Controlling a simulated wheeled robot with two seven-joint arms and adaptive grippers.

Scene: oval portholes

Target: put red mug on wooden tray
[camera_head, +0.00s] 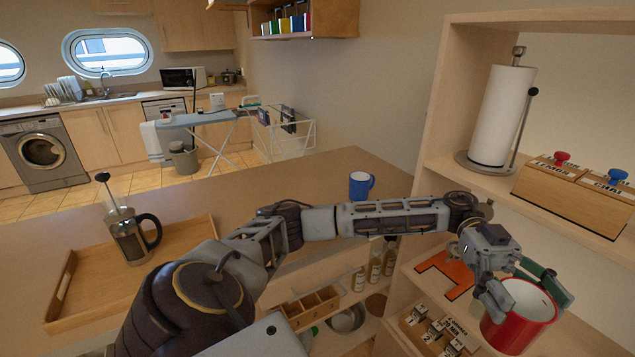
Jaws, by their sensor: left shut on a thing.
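The red mug (519,328) is at the lower right, in front of the shelf unit. My left gripper (528,290) is shut on it near its rim. I cannot tell whether the mug's base touches a shelf, and its handle is not clearly seen. The wooden tray (185,240) lies on the counter at the left. A French press (130,238) stands on the tray, and the tray's right part is bare. My left arm reaches across the picture from the lower left. My right gripper is not in view.
A blue mug (361,185) stands at the counter's far right. The shelf unit (435,150) holds a paper towel roll (502,115) and wooden tea boxes (575,195). Bottles (375,265) and a wooden divided box (308,307) sit low, below my forearm. The counter between tray and blue mug is clear.

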